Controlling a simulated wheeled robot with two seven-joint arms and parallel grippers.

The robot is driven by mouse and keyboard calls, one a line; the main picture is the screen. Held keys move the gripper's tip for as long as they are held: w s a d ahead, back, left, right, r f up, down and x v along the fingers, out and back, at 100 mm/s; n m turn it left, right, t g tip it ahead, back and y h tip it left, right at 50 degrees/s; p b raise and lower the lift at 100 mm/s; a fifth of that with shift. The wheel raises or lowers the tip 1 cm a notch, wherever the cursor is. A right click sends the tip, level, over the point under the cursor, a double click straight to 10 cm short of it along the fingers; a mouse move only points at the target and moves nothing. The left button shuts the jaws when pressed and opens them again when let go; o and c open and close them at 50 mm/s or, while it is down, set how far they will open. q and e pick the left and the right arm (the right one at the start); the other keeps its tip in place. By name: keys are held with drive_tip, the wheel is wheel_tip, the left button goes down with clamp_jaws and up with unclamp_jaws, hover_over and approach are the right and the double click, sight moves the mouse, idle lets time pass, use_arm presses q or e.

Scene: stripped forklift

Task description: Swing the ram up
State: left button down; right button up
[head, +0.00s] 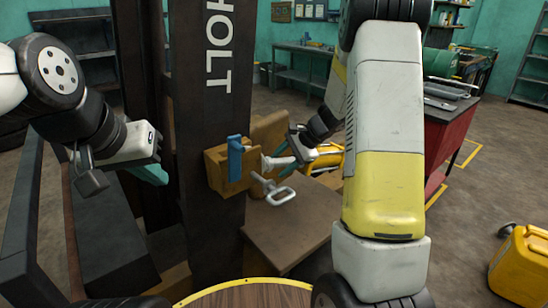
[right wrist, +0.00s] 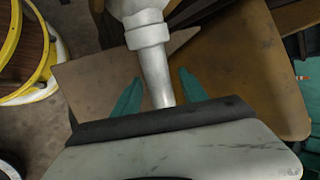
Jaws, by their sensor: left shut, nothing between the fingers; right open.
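The ram appears to be the pale grey cylinder with a thinner rod; in the right wrist view (right wrist: 146,36) it runs down between my right fingers. In the head view a short pale piece of it (head: 270,163) shows beside the ochre bracket (head: 214,172) on the dark mast. My right gripper (head: 287,150) is open at the ram's rod; its teal fingers also stand either side of the rod in the wrist view (right wrist: 158,88). Contact cannot be told. My left gripper (head: 152,174) is shut and empty, left of the mast, away from the ram.
A blue part (head: 235,158) sits on the bracket. A grey looped handle (head: 281,194) sticks out below the ram, above a brown plate (head: 290,228). A red cabinet (head: 450,145) stands at the right and a yellow container (head: 520,268) on the floor. The floor between is clear.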

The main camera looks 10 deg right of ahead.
clamp_jaws()
idle(1.3)
